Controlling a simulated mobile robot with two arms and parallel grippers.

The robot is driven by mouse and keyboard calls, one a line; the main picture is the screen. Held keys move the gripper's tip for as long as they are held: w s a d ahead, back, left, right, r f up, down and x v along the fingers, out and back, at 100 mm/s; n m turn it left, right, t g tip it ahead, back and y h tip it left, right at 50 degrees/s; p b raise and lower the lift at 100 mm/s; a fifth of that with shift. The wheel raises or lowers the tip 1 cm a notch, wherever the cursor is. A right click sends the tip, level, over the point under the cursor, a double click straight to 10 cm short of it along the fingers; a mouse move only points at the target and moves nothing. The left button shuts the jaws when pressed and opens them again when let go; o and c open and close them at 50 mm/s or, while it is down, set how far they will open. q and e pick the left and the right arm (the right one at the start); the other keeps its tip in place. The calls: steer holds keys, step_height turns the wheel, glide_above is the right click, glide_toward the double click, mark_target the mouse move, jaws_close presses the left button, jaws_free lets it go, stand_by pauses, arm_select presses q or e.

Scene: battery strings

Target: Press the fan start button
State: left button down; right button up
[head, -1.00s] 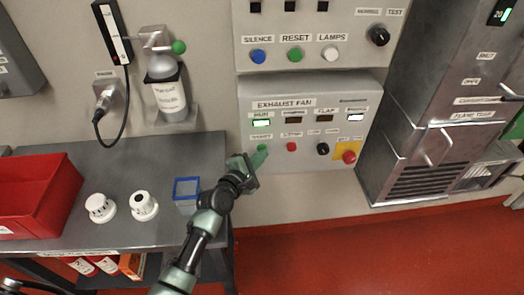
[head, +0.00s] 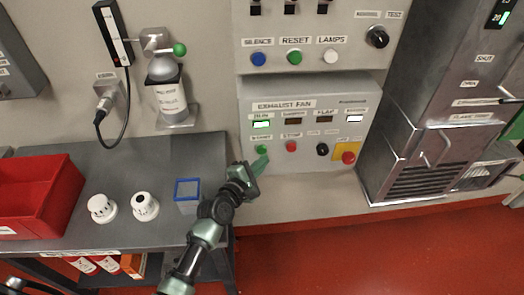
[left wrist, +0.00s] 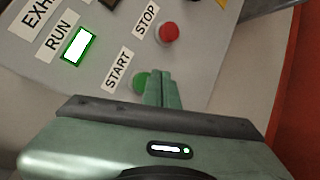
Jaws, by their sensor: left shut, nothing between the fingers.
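The grey exhaust fan panel (head: 338,103) is on the wall. Its green start button (head: 262,149) is at the lower left, under a START label; it also shows in the left wrist view (left wrist: 140,83), partly hidden by my fingers. My left gripper (head: 259,162) is shut and empty, its fingertips just below the button in the head view. In the left wrist view the shut fingertips (left wrist: 159,74) overlap the button's right side; I cannot tell whether they touch it. The RUN lamp (head: 261,124) is lit.
The red stop button (head: 291,146) is close to the right of the start button. A black knob (head: 322,149) and a red button on a yellow plate (head: 348,157) follow. A grey bench (head: 120,165) with detectors and a red bin (head: 40,195) stands left.

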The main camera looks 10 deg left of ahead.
arm_select(q)
steer(key=s, duration=0.1)
steer(key=s+d+p, duration=0.1)
steer(key=s, duration=0.2)
steer(key=shift+s+d+p, duration=0.25)
steer(key=shift+s+p, duration=0.05)
steer(key=shift+p, duration=0.05)
arm_select(e)
step_height(320, 180, up, 2)
steer(key=shift+s, duration=0.1)
stand_by(0.4)
